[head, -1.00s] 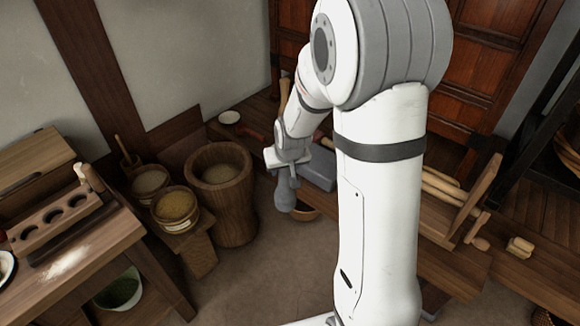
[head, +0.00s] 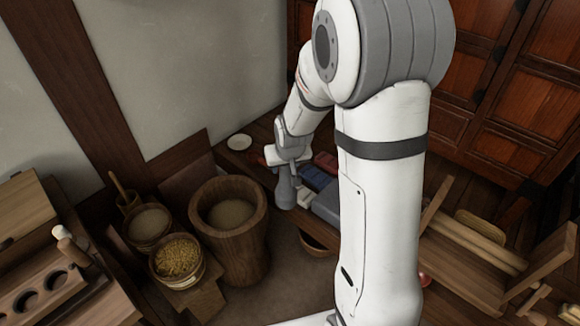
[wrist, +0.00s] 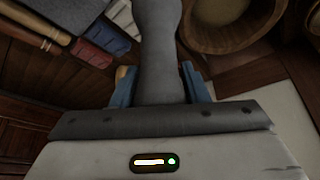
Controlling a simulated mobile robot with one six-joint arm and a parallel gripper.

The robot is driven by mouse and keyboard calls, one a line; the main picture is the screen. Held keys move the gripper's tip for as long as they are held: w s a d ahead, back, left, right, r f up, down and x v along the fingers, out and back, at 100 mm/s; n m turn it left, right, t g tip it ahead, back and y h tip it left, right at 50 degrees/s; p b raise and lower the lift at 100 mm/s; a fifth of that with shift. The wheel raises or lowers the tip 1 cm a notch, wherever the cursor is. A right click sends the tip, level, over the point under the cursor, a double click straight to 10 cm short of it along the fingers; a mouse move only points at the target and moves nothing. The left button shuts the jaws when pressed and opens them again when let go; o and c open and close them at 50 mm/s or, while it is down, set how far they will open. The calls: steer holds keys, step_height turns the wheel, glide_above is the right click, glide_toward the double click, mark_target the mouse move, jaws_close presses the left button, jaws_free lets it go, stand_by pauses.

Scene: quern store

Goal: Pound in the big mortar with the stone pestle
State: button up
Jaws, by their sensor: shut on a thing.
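The big mortar (head: 258,240) is a wide wooden tub with pale meal inside, standing on the floor left of my arm. My gripper (head: 287,163) is shut on the grey stone pestle (head: 285,189), which hangs upright with its thick end down. The pestle is to the right of the mortar, apart from it and outside its rim. In the wrist view the pestle (wrist: 158,50) sits between my blue-padded fingers (wrist: 160,88), and part of the mortar (wrist: 275,40) shows at upper right.
Two small tubs, one of pale grain (head: 149,224) and one of yellow grain (head: 179,258), stand on a low bench left of the mortar. A white plate (head: 239,142) lies behind it. Blue blocks (head: 314,178) and a grey slab (head: 328,204) lie on the right.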

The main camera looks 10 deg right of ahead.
steer(key=shift+w, duration=0.15)
steer(key=shift+w+a, duration=0.15)
steer(key=shift+w, duration=0.05)
steer(key=w+a+f+n+y+b, duration=0.1)
steer(key=w+a+f+n+b, duration=0.15)
steer(key=w+a, duration=0.5)
steer(key=w+a+f+n+y+b, duration=0.1)
steer(key=w+a+f+n+b, duration=0.2)
steer(key=a, duration=0.8)
step_height(320, 180, down, 9)
steer(key=w+m+b, duration=0.1)
steer(key=b, duration=0.5)
steer(key=shift+a, duration=0.1)
step_height(320, 180, down, 7)
steer(key=b, duration=0.4)
steer(key=shift+r+b, duration=0.2)
steer(key=shift+b, duration=0.2)
steer(key=shift+f, duration=0.1)
